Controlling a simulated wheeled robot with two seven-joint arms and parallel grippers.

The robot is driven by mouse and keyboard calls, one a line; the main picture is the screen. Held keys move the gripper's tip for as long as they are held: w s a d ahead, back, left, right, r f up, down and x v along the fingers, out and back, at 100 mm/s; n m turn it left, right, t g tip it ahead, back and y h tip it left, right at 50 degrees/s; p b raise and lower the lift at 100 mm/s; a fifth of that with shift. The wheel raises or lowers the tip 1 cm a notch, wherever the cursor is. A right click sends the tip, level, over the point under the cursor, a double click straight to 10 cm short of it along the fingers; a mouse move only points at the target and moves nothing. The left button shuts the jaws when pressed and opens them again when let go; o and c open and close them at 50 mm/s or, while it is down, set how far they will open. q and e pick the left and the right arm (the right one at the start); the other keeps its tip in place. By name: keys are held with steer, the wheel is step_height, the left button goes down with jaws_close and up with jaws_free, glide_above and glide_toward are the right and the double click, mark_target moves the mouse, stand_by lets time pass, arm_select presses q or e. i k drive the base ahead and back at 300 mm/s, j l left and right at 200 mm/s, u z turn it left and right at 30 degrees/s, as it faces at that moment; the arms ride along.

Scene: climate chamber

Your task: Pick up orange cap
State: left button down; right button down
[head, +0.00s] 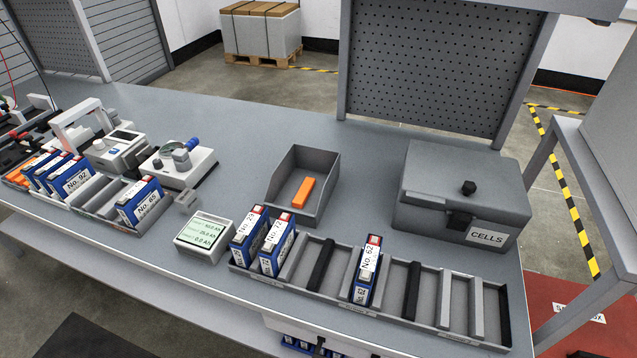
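An orange cap (303,192) lies in a grey open-front bin (322,163) near the middle of the bench. It is a small oblong bar, lying flat and tilted a little to the right. More orange pieces (22,172) show at the far left, beside blue cells; I cannot tell whether they are the same kind of cap. Neither of my grippers is in the head view.
A slotted grey rack (457,338) along the front edge holds several blue cells, one numbered 62 (367,270). A display box (205,237) stands left of it. A closed CELLS box (462,200) stands right of the bin. Bench behind the bin is clear.

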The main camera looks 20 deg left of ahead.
mark_target(308, 186)
steer(key=j+z, duration=0.3)
steer(key=j, duration=0.15)
steer(key=k+j+z, duration=0.1)
steer(key=j+z, duration=0.25)
steer(key=k+j+z, duration=0.1)
steer(key=j+z, duration=0.2)
steer(key=j, duration=0.15)
steer(key=k+j+z, duration=0.15)
steer(key=j+z, duration=0.15)
steer(key=k+j+z, duration=0.2)
steer(key=j+z, duration=0.15)
steer(key=j, duration=0.1)
